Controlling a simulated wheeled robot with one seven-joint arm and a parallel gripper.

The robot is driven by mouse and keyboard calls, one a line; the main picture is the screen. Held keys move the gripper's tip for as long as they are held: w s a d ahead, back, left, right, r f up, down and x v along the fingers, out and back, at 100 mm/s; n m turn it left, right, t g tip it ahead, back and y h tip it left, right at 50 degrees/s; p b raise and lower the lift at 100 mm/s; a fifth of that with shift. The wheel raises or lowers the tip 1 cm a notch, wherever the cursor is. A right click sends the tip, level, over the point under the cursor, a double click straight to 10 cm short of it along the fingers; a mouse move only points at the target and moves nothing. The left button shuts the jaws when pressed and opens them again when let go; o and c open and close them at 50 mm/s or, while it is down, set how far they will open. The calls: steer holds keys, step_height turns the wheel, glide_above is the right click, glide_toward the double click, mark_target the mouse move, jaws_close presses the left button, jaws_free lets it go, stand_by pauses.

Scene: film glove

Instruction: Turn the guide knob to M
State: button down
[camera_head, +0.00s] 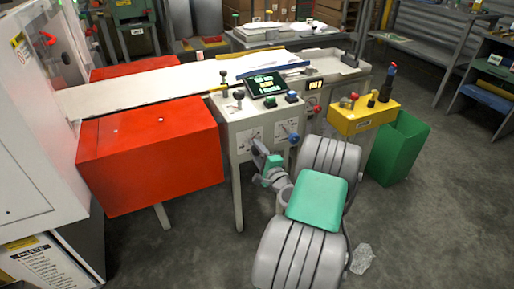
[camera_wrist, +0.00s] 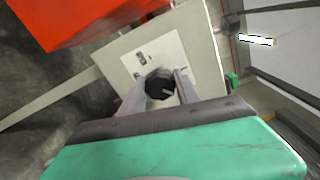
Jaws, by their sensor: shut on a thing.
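The guide knob (camera_wrist: 160,86) is a dark faceted knob with a short pale mark, seen in the wrist view on a white label plate (camera_wrist: 159,50). Small dark marks on the plate are too small to read, so I cannot tell which setting the knob points to. My gripper (camera_wrist: 158,92) is shut on the knob, with one finger on each side of it. In the head view my gripper (camera_head: 256,149) is at the front face of the machine's grey control cabinet (camera_head: 229,116), and it hides the knob there.
A blue knob (camera_head: 293,137) is on the same front face, right of my gripper. A large red-orange box (camera_head: 150,155) stands to the left. A yellow control box (camera_head: 363,117) and a green bin (camera_head: 398,148) stand to the right. Crumpled clear film (camera_head: 362,259) lies on the floor.

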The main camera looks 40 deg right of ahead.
steer(key=shift+m+p, duration=0.3)
steer(key=shift+m, duration=0.2)
steer(key=c, duration=0.9)
jaws_free()
steer(key=shift+s, duration=0.1)
steer(key=v, duration=0.7)
steer(key=shift+s, duration=0.3)
steer(key=shift+a, duration=0.15)
